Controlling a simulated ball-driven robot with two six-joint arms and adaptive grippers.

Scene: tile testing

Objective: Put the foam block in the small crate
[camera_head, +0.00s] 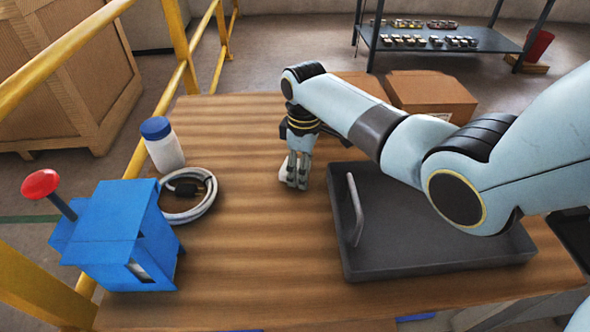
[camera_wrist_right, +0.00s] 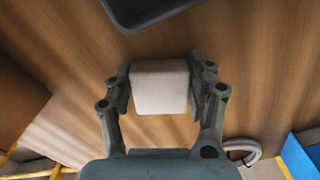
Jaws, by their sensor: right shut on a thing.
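The foam block is a small pale block; it shows in the right wrist view (camera_wrist_right: 159,88) between the fingers. In the head view the foam block (camera_head: 288,177) is partly hidden by the fingers. My right gripper (camera_head: 298,178) points down near the middle of the table and is shut on the block, at or just above the wood. A dark grey, low-rimmed tray (camera_head: 400,258) with an upright handle lies right of the gripper; I cannot tell whether it is the small crate. No other crate shows clearly. My left gripper is not in view.
A white bottle with a blue cap (camera_head: 163,146), a coiled pale cable (camera_head: 205,207) and a blue box with a red button (camera_head: 115,240) stand at the left. A cardboard box (camera_head: 432,92) stands behind my right arm.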

